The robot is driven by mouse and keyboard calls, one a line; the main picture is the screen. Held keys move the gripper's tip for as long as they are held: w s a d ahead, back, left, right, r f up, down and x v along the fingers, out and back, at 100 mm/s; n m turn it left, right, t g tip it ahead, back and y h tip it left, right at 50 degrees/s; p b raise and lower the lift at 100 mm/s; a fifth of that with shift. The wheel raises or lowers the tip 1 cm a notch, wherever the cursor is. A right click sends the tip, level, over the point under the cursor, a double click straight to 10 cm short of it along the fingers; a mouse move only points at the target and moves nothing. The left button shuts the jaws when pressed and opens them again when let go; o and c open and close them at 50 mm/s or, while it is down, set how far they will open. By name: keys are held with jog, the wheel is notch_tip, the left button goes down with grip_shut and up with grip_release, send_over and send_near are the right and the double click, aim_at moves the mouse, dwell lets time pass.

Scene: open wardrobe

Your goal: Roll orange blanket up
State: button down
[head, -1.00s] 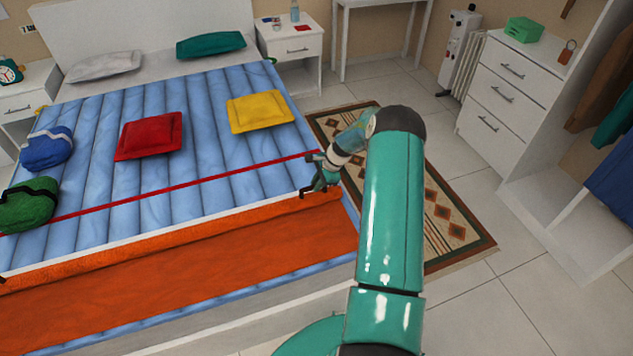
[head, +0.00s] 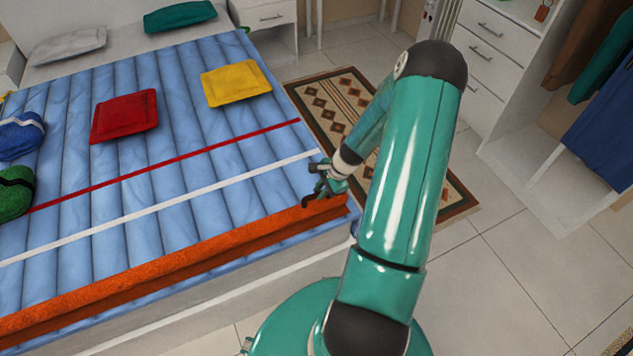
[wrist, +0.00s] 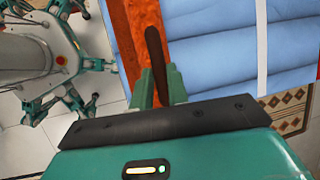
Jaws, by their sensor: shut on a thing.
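The orange blanket (head: 170,262) shows as a long, narrow, raised band along the foot edge of the bed. Its right end is near my gripper (head: 322,188), and its left end runs out of the head view. In the wrist view the orange band (wrist: 136,22) passes beside and beyond the fingers. My gripper (wrist: 158,88) is shut on a dark, slim handle (wrist: 155,50) that reaches over the orange band. The handle's joint with the band is not clear.
The blue striped bed (head: 150,185) bears a red stripe, a white stripe (head: 180,198), a red cushion (head: 124,116) and a yellow cushion (head: 235,82). A patterned rug (head: 335,105) and open tiled floor lie right. An open wardrobe (head: 530,140) stands far right.

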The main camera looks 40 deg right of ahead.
jog(key=shift+s, duration=0.3)
jog(key=c, duration=1.4)
grip_release()
jog(key=shift+s, duration=0.15)
jog(key=shift+o, duration=0.2)
jog(key=shift+w, duration=0.2)
jog(key=shift+s+d+r, duration=0.1)
jog(key=shift+d+r, duration=0.1)
jog(key=shift+r, duration=0.3)
jog(key=v, duration=1.2)
jog(key=shift+r, duration=0.3)
jog(key=shift+s, duration=0.1)
